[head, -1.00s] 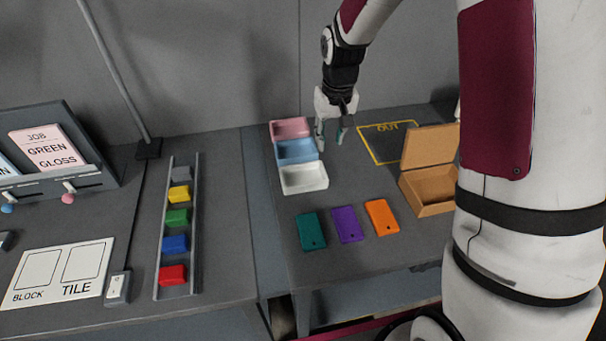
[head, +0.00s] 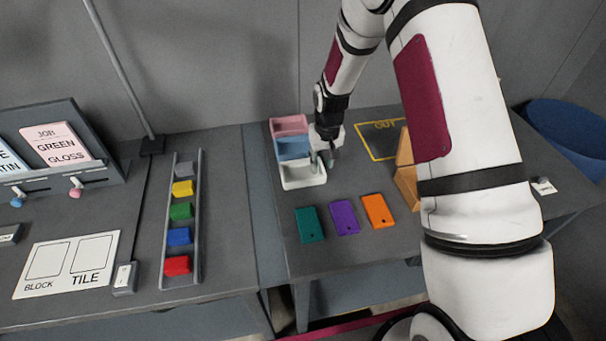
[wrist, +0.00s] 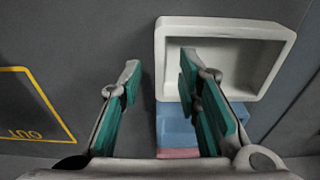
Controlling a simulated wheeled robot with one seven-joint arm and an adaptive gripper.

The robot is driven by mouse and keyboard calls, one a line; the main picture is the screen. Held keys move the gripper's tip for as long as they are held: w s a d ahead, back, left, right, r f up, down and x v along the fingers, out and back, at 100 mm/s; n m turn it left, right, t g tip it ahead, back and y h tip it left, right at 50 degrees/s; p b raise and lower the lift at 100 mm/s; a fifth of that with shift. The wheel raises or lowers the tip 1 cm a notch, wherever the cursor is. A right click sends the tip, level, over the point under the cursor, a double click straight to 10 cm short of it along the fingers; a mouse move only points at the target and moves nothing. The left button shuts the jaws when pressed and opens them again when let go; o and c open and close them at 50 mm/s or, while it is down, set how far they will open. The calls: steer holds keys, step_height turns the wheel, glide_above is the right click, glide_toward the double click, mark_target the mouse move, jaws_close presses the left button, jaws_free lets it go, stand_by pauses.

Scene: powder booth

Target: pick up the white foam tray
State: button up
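The white foam tray (head: 303,178) is an open, empty, shallow tray on the right-hand table, at the near end of a row of three trays. My gripper (head: 322,160) is at the tray's right side in the head view. In the wrist view my gripper (wrist: 155,75) is open. One finger lies over the inside of the white tray (wrist: 275,62) and the other is outside it, so the tray's side wall is between the fingers. Neither finger is seen pressing on the wall. Whether the fingertips are below the rim is unclear.
A blue tray (head: 292,147) and a pink tray (head: 288,125) stand directly behind the white one. Green (head: 309,225), purple (head: 344,217) and orange (head: 378,211) tiles lie in front. A cardboard box (head: 405,175) and a yellow OUT outline (head: 365,150) are to the right.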

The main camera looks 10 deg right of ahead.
steer(key=shift+f, duration=0.7)
steer(key=shift+c, duration=0.2)
jaws_close()
steer(key=shift+w+r, duration=0.1)
steer(key=shift+r, duration=0.4)
step_height(320, 180, up, 3)
steer(key=shift+a+f+b, duration=0.1)
steer(key=shift+f+b, duration=0.05)
steer(key=shift+b, duration=0.4)
steer(key=s+a, duration=0.3)
steer(key=a, duration=0.1)
steer(key=s+a+r+b, duration=0.1)
steer(key=s+a, duration=0.2)
steer(key=a, duration=0.1)
steer(key=s+a, duration=0.3)
steer(key=a, duration=0.1)
steer(key=shift+s+a+r, duration=0.15)
steer(key=shift+s+a, duration=0.15)
